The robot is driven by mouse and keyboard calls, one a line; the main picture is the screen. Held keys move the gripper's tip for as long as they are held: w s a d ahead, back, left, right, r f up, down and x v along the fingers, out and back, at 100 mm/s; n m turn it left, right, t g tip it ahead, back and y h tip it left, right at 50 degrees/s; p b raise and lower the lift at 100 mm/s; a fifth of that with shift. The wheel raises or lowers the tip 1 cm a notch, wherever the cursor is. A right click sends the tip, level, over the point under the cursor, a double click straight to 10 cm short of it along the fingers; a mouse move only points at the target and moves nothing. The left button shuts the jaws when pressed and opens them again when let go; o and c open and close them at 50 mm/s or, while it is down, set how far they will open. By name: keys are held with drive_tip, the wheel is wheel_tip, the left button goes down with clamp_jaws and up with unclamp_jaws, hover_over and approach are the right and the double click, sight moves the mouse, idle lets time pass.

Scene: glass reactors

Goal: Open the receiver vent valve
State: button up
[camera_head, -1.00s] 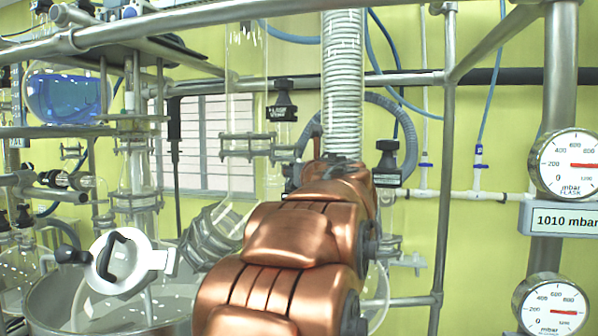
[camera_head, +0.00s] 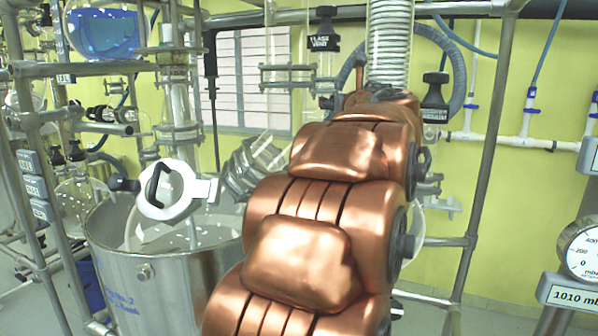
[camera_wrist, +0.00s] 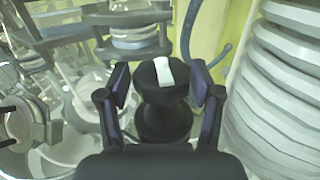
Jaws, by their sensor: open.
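My gripper (camera_wrist: 160,86) is open, with one finger on each side of the knob; contact cannot be told. In the head view, my copper arm hides my gripper. A black knob labelled as flask vent (camera_head: 323,32) shows left of the arm's far end. I cannot tell which knob stands between my fingers.
A ribbed glass coil column (camera_head: 389,45) rises behind the arm's end. A metal vessel (camera_head: 160,280) and a white round lid with a black handle (camera_head: 175,190) are at left. A blue-filled flask (camera_head: 105,32) and steel frame posts surround the arm. Gauges stand at right.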

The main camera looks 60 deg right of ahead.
drive_tip(key=shift+m+g+h, duration=0.3)
drive_tip(key=shift+g, duration=0.1)
drive_tip(key=shift+m+g+h+p, duration=0.7)
drive_tip(key=shift+m+g+h, duration=0.3)
drive_tip(key=shift+m+g, duration=0.6)
drive_tip(key=shift+s+d+m+g+h+p, duration=0.1)
drive_tip(key=shift+m+g+h+p, duration=0.1)
drive_tip(key=shift+g, duration=0.4)
drive_tip(key=shift+s+m+g+h+p, duration=0.1)
drive_tip(key=shift+m+g+h, duration=0.1)
drive_tip(key=shift+g, duration=0.4)
drive_tip(key=shift+w+g, duration=0.15)
drive_tip(key=shift+g, duration=0.15)
drive_tip(key=shift+m+p, duration=0.3)
drive_tip(key=shift+m, duration=0.1)
drive_tip(key=shift+m+g+p, duration=0.4)
drive_tip(key=shift+g, duration=0.5)
